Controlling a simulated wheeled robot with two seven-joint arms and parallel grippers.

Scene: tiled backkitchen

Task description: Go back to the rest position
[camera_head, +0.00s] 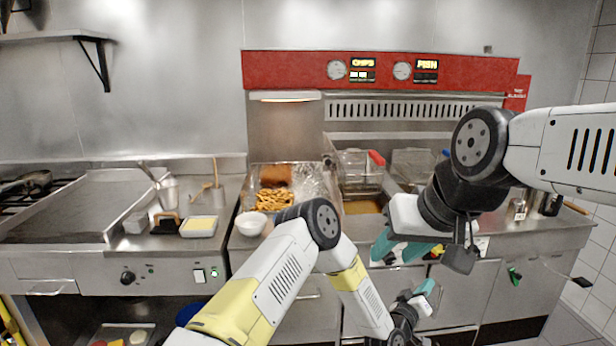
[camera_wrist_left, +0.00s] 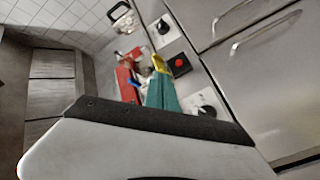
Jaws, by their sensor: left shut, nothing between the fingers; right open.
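My left arm comes in from the left and bends down in the head view. Its left gripper (camera_head: 426,292), with teal fingers, is low in front of the steel cabinet doors, shut and empty. Its teal fingers (camera_wrist_left: 161,92) also show in the left wrist view, in front of a panel with knobs. My right arm reaches in from the right. Its right gripper (camera_head: 401,250) points down with teal fingers spread apart, open, in front of the fryer's front edge and a little above my left gripper. Its lower part partly covers the fryer front.
A fryer basket with a red handle (camera_head: 377,158) stands behind the right gripper. A tray of fried food (camera_head: 274,199), a white bowl (camera_head: 251,223) and a yellow-filled tray (camera_head: 199,226) sit on the counter to the left. Steel cabinet doors (camera_wrist_left: 265,75) are close to the left gripper.

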